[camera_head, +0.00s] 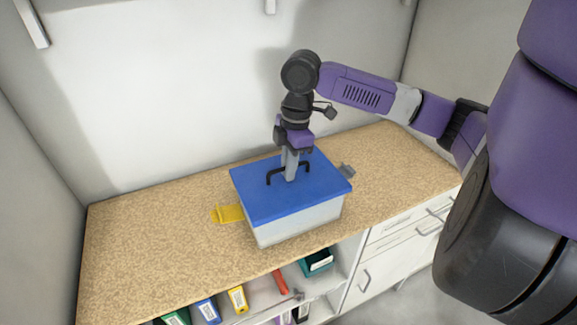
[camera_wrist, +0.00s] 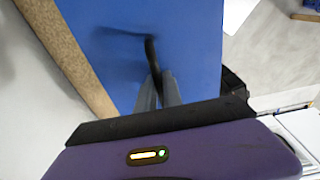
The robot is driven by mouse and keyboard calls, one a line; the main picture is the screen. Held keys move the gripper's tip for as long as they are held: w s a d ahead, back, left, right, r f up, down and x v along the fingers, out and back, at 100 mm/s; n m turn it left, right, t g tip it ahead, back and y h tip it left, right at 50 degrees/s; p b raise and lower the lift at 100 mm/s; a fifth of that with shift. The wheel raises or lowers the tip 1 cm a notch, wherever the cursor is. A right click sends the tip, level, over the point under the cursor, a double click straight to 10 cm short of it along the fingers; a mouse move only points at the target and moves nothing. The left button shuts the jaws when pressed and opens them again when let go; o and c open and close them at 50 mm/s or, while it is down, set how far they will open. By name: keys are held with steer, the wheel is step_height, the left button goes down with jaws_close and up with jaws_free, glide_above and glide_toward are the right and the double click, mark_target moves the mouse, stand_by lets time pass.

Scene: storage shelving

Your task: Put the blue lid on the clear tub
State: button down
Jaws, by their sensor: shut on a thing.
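The blue lid (camera_head: 258,203) lies over the top of the clear tub (camera_head: 295,226), which stands on the speckled worktop. The lid looks about level and lined up with the tub; I cannot tell whether it is fully seated. My gripper (camera_head: 290,175) points down over the middle of the lid and is shut on its black handle (camera_head: 272,178). In the wrist view, the fingers (camera_wrist: 158,92) close around the dark handle (camera_wrist: 151,55) above the blue lid surface (camera_wrist: 190,25). The tub is hidden there.
Below the worktop (camera_head: 130,240) are shelves with coloured boxes (camera_head: 237,299) and white drawers (camera_head: 390,243). The worktop's left side is clear.

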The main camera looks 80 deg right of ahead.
steer(key=shift+f, duration=0.4)
steer(key=c, duration=1.4)
jaws_free()
steer(key=shift+s+d+r+b, duration=0.15)
steer(key=shift+r+b, duration=0.1)
steer(key=shift+r, duration=1.05)
steer(key=shift+s+d+r+b, duration=0.1)
steer(key=shift+r+b, duration=0.2)
steer(key=shift+r, duration=0.95)
steer(key=shift+s+d+r+b, duration=0.15)
steer(key=shift+r+b, duration=0.1)
steer(key=shift+r, duration=1.05)
steer(key=shift+a, duration=0.1)
